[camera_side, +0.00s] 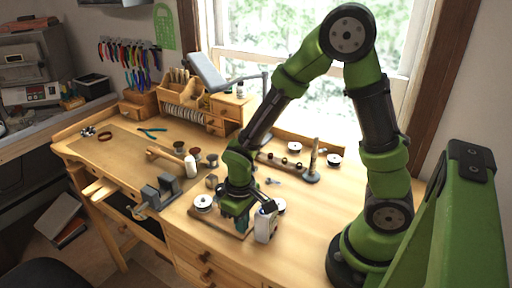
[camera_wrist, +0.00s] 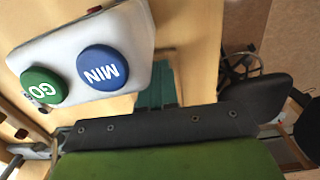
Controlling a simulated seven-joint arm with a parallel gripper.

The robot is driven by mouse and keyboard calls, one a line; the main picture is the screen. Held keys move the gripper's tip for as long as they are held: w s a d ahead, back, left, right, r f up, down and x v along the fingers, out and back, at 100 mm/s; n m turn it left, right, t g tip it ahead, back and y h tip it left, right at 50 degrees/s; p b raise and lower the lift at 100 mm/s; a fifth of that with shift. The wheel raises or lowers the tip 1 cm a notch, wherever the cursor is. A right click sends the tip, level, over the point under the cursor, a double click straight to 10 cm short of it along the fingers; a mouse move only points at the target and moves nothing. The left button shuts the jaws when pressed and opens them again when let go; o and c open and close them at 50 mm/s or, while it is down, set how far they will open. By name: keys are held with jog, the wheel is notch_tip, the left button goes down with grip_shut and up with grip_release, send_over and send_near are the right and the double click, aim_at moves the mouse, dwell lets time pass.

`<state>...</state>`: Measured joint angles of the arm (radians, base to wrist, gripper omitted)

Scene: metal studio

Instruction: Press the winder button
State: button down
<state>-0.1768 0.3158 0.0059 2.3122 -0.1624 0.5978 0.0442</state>
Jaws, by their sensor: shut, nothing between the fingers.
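In the wrist view a pale box (camera_wrist: 95,55) carries a round blue button (camera_wrist: 103,67) with white letters that look like MIN, and a round green button (camera_wrist: 43,85) that looks marked GO. In the side view a white unit with a blue patch on top (camera_side: 265,226) stands at the front of the bench and seems to be the same box. My gripper (camera_side: 241,224) points down, shut and empty, just left of this unit.
A white spool (camera_side: 203,203) stands left of my gripper, and another pale round piece (camera_side: 279,204) is behind the unit. A grey vise (camera_side: 160,191) and a small white bottle (camera_side: 191,165) stand further left. The bench front right of the unit is clear.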

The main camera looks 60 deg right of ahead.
notch_tip(320, 180, up, 8)
jog(key=shift+f, duration=0.2)
dwell(0.3)
jog(key=s+d+r+m+t+y, duration=0.1)
jog(key=s+r+m+t, duration=0.1)
jog(key=r, duration=0.5)
jog(key=s+d+r+m+t+y, duration=0.1)
jog(key=s+r+t, duration=0.3)
jog(key=r, duration=0.4)
jog(key=shift+r+m+t, duration=0.15)
jog(key=shift+m+t, duration=0.35)
jog(key=shift+t, duration=0.1)
